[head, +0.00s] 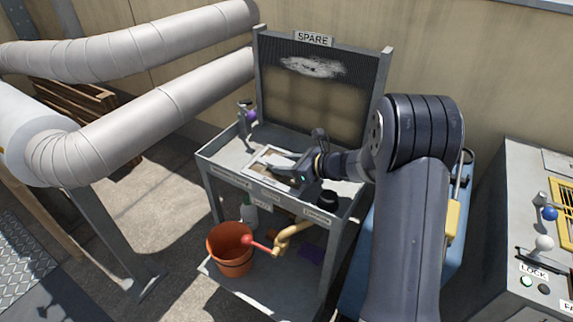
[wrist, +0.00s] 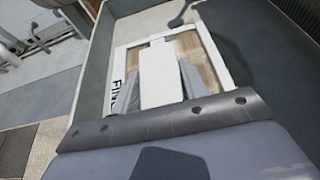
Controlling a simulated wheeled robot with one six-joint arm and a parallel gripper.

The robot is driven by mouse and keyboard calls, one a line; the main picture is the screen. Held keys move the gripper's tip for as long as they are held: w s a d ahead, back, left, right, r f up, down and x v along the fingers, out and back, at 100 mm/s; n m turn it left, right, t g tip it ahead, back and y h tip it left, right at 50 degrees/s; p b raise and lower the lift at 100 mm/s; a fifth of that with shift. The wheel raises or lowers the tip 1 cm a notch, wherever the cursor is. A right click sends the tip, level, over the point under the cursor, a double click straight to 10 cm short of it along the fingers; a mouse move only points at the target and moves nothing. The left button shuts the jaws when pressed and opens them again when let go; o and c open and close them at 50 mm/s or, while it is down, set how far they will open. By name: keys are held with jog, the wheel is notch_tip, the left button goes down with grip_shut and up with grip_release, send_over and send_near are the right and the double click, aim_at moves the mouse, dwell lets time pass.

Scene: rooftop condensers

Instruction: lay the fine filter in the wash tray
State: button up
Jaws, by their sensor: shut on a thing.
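The fine filter (head: 262,161) is a flat panel with a white frame and tan mesh. It is over the grey top of the cart, and I cannot tell whether it touches it. In the wrist view the filter (wrist: 205,52) shows part of a label, "FIN". My gripper (head: 290,172) is shut on the filter; in the wrist view the gripper's two grey fingers (wrist: 157,85) flank a white block on it. The cart top (head: 227,160) has raised edges and small labels too small to read, so I cannot tell which part is the wash tray.
A dark mesh panel marked SPARE (head: 314,39) stands behind the cart top. A black round object (head: 327,198) sits right of my gripper, and a purple-topped item (head: 250,116) at the back left. An orange bucket (head: 230,249) is on the lower shelf. Large pipes (head: 130,45) run at left.

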jog(key=shift+f, duration=0.2)
jog(key=o, duration=1.1)
jog(key=shift+r, duration=0.1)
jog(key=shift+r, duration=0.15)
jog(key=p+v, duration=0.2)
jog(key=v, duration=1)
jog(key=shift+o, duration=0.5)
